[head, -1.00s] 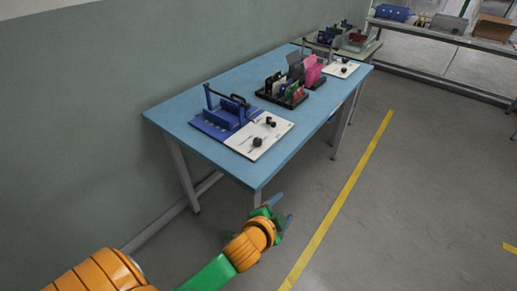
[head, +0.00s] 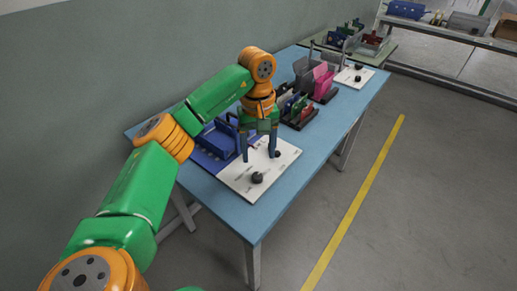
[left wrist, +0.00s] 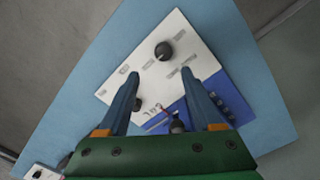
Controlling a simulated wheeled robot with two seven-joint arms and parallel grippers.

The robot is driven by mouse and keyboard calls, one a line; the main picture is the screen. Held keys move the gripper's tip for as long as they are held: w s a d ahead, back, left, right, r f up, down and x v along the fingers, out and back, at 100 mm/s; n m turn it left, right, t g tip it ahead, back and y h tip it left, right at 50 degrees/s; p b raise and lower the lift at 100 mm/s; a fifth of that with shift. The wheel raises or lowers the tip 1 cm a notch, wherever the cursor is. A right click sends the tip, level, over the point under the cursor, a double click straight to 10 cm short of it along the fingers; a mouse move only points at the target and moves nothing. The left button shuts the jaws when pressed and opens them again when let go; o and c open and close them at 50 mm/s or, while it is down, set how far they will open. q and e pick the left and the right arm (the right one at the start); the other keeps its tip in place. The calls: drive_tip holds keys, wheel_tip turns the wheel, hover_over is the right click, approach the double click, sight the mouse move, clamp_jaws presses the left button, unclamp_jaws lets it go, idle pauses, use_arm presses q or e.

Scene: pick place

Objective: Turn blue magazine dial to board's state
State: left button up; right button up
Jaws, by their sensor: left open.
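The blue magazine (head: 213,143) stands on the table with a white board (head: 232,183) along its front side. Two black round dials stand on this board: a near dial (head: 257,178) and a far dial (head: 277,154). My left gripper (head: 259,157) is open and empty above the board, pointing down, and hides part of the magazine. In the left wrist view the larger dial (left wrist: 164,50) lies beyond the fingertips (left wrist: 160,74). The other dial (left wrist: 137,104) is partly behind the left finger. The dial markings are too small to read. My right gripper is out of view.
The blue table (head: 200,187) also bears a black rack (head: 302,122) of coloured plates, a pink magazine (head: 323,84) and a second white board (head: 345,76). A wall runs along the left.

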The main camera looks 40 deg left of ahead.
sight(257, 175)
use_arm(q)
drive_tip(key=f, duration=0.1)
drive_tip(key=s+f, duration=0.1)
drive_tip(key=f, duration=0.3)
drive_tip(key=shift+s+d+f, duration=0.2)
drive_tip(key=shift+s+d, duration=0.15)
drive_tip(key=shift+w+a+f, duration=0.15)
drive_tip(key=shift+w+f, duration=0.1)
drive_tip(key=shift+f, duration=0.1)
drive_tip(key=shift+s+r, duration=0.1)
drive_tip(key=c, duration=0.4)
clamp_jaws()
